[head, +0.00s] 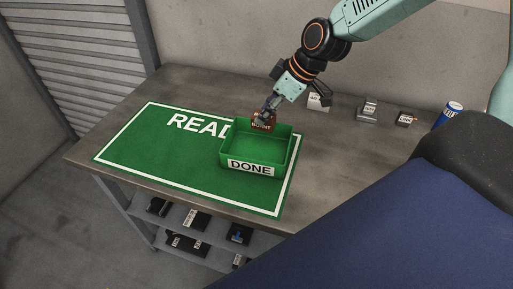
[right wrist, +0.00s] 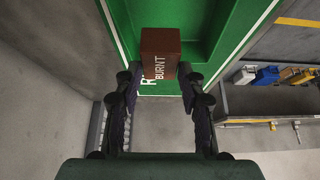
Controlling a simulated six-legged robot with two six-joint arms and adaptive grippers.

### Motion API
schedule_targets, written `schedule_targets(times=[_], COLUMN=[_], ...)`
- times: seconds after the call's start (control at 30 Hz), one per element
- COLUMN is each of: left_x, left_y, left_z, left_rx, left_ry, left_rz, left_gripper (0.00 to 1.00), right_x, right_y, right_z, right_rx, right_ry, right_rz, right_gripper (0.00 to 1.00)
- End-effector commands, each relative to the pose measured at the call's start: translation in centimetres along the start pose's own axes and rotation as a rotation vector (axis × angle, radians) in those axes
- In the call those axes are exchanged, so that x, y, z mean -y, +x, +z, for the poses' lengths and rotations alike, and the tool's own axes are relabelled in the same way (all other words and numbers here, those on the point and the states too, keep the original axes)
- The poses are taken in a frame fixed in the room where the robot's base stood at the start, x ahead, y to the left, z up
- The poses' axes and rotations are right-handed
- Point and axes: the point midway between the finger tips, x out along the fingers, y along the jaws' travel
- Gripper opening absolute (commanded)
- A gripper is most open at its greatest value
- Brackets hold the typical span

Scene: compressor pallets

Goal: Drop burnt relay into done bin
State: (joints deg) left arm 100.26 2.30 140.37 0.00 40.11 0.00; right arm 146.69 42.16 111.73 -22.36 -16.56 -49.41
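The burnt relay (head: 261,126) is a small reddish-brown block with a white BURNT label. It also shows in the right wrist view (right wrist: 160,52), between the fingertips, which meet its two sides. My right gripper (head: 267,115) is shut on it, at the back side of the done bin. The done bin (head: 284,165) is an open green tray with a white DONE label on its front wall; its visible floor is empty. Whether the relay touches the bin's back wall I cannot tell. My left gripper is not in view.
The bin stands on a green mat (head: 150,150) with white lettering, on a grey table (head: 180,85). Small labelled blocks (head: 367,109) and a blue can (head: 449,114) stand along the back right. Dark parts lie on the shelf (head: 190,222) below.

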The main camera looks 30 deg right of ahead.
Motion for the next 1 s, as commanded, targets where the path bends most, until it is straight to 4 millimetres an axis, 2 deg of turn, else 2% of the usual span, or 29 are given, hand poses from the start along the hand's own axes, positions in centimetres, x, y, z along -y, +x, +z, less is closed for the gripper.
schedule_targets(times=[0.03, 0.23, 0.63, 0.87, 1.0], left_x=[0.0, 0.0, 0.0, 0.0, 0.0], left_y=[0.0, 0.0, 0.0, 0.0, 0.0], left_z=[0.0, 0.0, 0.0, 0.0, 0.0], left_rx=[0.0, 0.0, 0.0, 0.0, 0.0], left_ry=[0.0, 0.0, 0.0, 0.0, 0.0], left_rz=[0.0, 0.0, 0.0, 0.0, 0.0], left_gripper=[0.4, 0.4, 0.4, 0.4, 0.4], right_x=[0.0, 0.0, 0.0, 0.0, 0.0], right_y=[0.0, 0.0, -0.3, -2.1, -3.9], right_z=[0.0, 0.0, -0.1, -0.1, -0.2], right_rx=[0.0, 0.0, -0.003, -0.006, -0.009], right_ry=[0.0, 0.0, 0.0, 0.0, 0.001], right_rz=[0.0, 0.0, -0.001, -0.003, -0.003], right_gripper=[0.46, 0.63, 0.63, 0.63, 0.63])
